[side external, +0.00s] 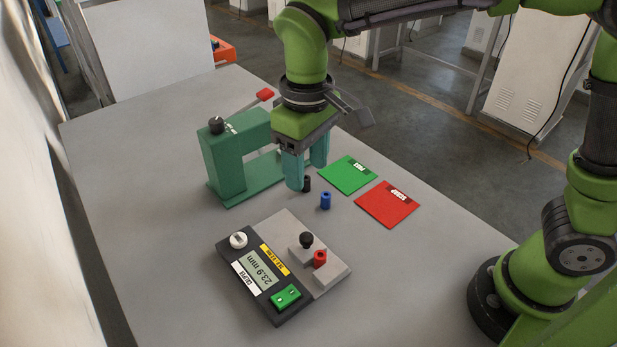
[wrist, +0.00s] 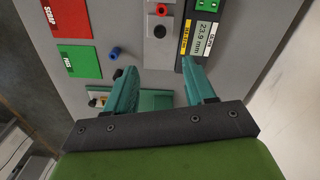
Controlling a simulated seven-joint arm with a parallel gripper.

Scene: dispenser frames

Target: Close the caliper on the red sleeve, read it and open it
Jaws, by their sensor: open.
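The caliper (side external: 262,275) is a dark box with a grey plate, and its display reads 23.9 mm; the display also shows in the wrist view (wrist: 203,38). The red sleeve (side external: 320,258) stands on the grey plate beside a black knob (side external: 307,240). In the wrist view the red sleeve (wrist: 162,10) is at the top edge, with the black knob (wrist: 159,32) below it. My gripper (side external: 307,174) is open, with teal fingers pointing down, behind the caliper and away from the red sleeve. The gap between the fingers (wrist: 156,72) looks empty.
A black sleeve (side external: 307,184) stands close by one fingertip; I cannot tell whether they touch. A blue sleeve (side external: 325,200) stands nearer the caliper. Green (side external: 347,174) and red (side external: 388,204) mats lie right. A green press (side external: 235,160) with a red-tipped lever stands left of my gripper.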

